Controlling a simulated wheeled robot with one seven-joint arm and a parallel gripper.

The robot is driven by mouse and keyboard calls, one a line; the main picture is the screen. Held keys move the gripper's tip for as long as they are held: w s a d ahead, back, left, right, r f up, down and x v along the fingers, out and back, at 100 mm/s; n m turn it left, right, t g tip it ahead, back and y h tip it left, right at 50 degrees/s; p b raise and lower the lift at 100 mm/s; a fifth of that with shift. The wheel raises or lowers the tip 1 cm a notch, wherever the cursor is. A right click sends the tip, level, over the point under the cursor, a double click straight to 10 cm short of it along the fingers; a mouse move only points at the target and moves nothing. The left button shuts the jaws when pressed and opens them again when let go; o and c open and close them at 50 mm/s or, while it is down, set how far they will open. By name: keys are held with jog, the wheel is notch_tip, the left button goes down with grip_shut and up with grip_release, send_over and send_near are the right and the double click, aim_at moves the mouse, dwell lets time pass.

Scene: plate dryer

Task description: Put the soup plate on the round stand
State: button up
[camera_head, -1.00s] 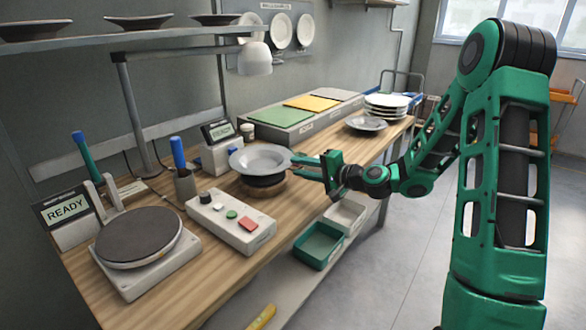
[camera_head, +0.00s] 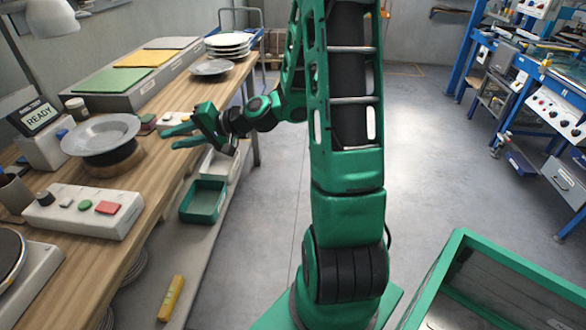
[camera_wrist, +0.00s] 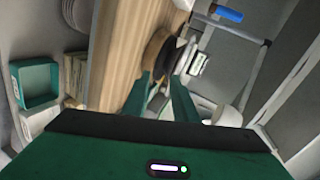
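The soup plate (camera_head: 101,133), grey with a wide rim, lies face up on the round stand (camera_head: 113,158), a dark short cylinder on a wooden base. The wrist view shows the plate (camera_wrist: 184,57) nearly edge-on beside the stand's brown base (camera_wrist: 154,46). My gripper (camera_head: 177,136) is to the right of the plate at about rim height, apart from it. Its two green fingers are spread with nothing between them. They also show in the wrist view (camera_wrist: 160,92). The plate hides part of the stand's top.
A control box with buttons (camera_head: 82,212) stands in front of the stand. A READY display (camera_head: 41,116) is behind left. Several stacked plates (camera_head: 228,42) and one grey plate (camera_head: 212,68) are at the bench's far end.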

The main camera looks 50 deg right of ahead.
jog(key=s+d+f+n+g+h, duration=0.2)
jog(key=s+g+h, duration=0.1)
jog(key=s, duration=0.4)
jog(key=s+d+f+n+g+h, duration=0.2)
jog(key=s+g, duration=0.1)
jog(key=s, duration=0.5)
jog(key=s+d+r+m+g+h, duration=0.1)
jog(key=s+d+r+g, duration=0.1)
jog(key=s, duration=0.8)
jog(key=s+d+r+m+g+h, duration=0.1)
jog(key=s+d, duration=0.4)
jog(key=s, duration=0.6)
notch_tip(320, 180, up, 2)
jog(key=shift+s+d+g+h, duration=0.25)
jog(key=shift+g+h, duration=0.35)
jog(key=shift+g, duration=0.5)
